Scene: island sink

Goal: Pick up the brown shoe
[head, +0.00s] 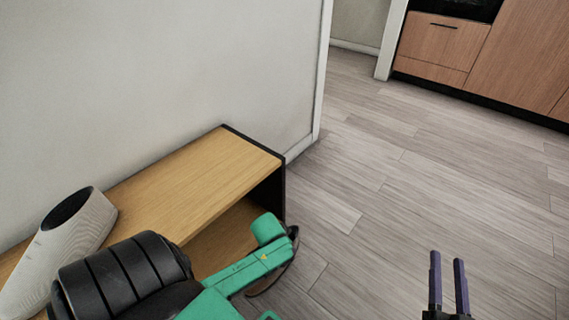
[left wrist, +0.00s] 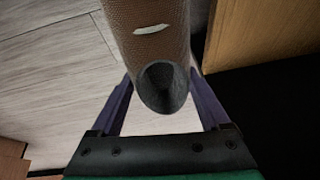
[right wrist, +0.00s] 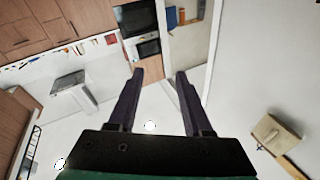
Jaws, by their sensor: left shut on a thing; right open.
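The brown shoe (left wrist: 150,35) shows in the left wrist view, with its dark round opening facing the camera and a pale mark on its upper. My left gripper (left wrist: 160,84) is shut on it, one finger on each side. In the head view my green and black left arm covers the left gripper, and I cannot make out the shoe clearly there. My right gripper (head: 448,272) is open and empty at the lower right of the head view, above the floor. Its spread fingers also show in the right wrist view (right wrist: 160,75).
A wooden bench (head: 205,175) with an open shelf stands against the white wall (head: 150,75). A light grey shoe (head: 75,240) rests on its top at the left. Its wooden edge is close beside the brown shoe. The plank floor (head: 400,190) is clear; cabinets (head: 525,60) stand beyond.

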